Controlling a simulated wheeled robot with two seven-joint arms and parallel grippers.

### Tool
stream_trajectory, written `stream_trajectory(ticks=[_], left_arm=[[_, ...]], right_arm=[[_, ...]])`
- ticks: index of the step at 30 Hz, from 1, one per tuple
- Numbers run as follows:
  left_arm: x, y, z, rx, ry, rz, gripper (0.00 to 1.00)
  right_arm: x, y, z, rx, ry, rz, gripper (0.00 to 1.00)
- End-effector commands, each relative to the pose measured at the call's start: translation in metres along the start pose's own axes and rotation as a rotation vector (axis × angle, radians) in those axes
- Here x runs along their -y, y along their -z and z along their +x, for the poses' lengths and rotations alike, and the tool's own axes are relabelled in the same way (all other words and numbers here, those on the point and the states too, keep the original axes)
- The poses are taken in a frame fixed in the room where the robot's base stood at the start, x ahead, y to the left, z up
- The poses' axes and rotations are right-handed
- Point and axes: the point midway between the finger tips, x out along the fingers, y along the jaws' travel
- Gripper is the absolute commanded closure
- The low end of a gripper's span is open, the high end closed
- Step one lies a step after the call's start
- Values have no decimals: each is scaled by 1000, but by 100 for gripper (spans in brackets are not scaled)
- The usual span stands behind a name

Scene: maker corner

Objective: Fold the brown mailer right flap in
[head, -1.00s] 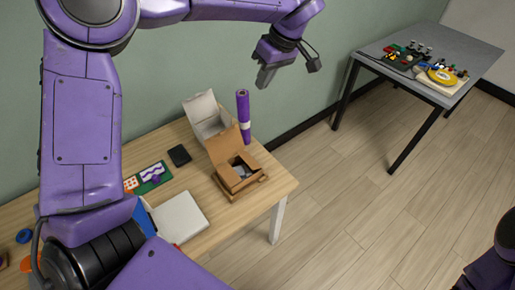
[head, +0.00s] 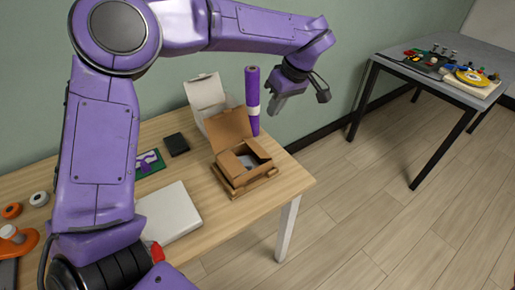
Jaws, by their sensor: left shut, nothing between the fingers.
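The brown mailer (head: 232,163) is an open cardboard box near the right end of the wooden table, with its lid (head: 229,128) raised at the back. Its side flaps stand around the opening, and something grey shows inside. I cannot tell exactly how far its right flap is folded. My left gripper (head: 275,110) is shut and empty, above and to the right of the mailer, apart from it, close to the purple roll in the picture. My right gripper is not in view.
A white open box (head: 205,96) and an upright purple roll (head: 252,86) stand behind the mailer. A black flat item (head: 176,144) and a white slab (head: 170,213) lie to its left. A grey table (head: 437,78) with small parts stands at the right.

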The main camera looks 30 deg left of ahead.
Motion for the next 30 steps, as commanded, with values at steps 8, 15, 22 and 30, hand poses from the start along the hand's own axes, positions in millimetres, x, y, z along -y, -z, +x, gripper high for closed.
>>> stream_trajectory(ticks=[8,15,22,30], left_arm=[[1,0,56,1,5,1,100],[6,-3,103,2,3,1,100],[14,-10,124,1,1,0,100],[15,-10,126,1,0,-1,100]], right_arm=[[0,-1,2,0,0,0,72],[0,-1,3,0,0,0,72],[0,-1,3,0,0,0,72],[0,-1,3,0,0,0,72]])
